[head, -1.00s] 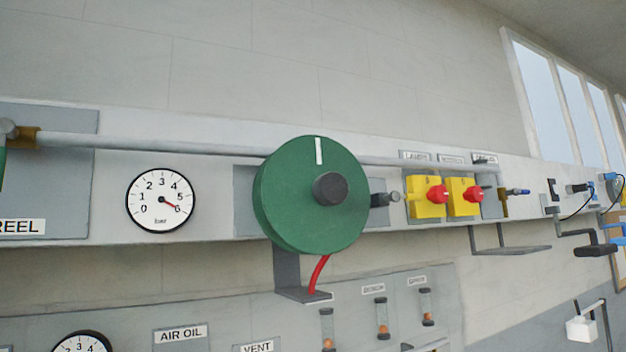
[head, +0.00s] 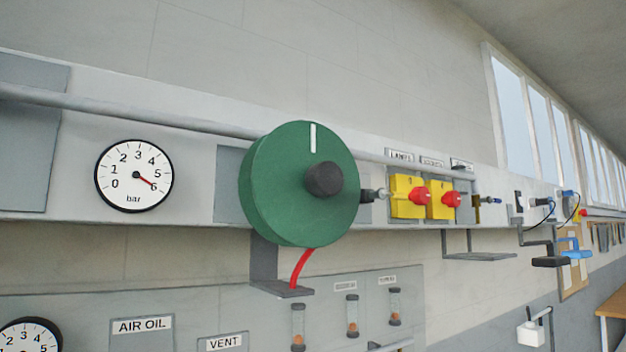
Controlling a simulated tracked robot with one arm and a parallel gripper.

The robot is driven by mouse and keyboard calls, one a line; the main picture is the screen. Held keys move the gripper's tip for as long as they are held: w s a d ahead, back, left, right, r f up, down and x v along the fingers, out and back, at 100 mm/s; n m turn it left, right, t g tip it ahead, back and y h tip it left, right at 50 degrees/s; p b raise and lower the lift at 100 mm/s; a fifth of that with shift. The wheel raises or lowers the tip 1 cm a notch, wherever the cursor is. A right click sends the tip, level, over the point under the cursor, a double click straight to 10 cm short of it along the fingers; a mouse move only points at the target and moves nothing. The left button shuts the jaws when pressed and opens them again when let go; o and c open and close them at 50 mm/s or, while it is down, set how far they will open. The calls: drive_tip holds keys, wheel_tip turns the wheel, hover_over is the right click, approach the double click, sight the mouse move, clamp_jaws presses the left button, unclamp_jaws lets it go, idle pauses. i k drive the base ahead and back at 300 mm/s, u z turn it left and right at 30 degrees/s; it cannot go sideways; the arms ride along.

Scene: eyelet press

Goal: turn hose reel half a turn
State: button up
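The hose reel (head: 283,205) is a green disc on the wall panel, near the middle of the head view. A white mark (head: 313,138) on its face points straight up.
A pressure gauge (head: 133,176) is left of the reel. Yellow switches with red knobs (head: 420,196) are to its right. A grey shelf bracket (head: 480,256) and black and blue handles (head: 551,261) stick out farther right. A pipe (head: 180,123) runs behind the reel.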

sight(299, 183)
drive_tip(key=i, duration=0.9)
drive_tip(key=z, duration=0.05)
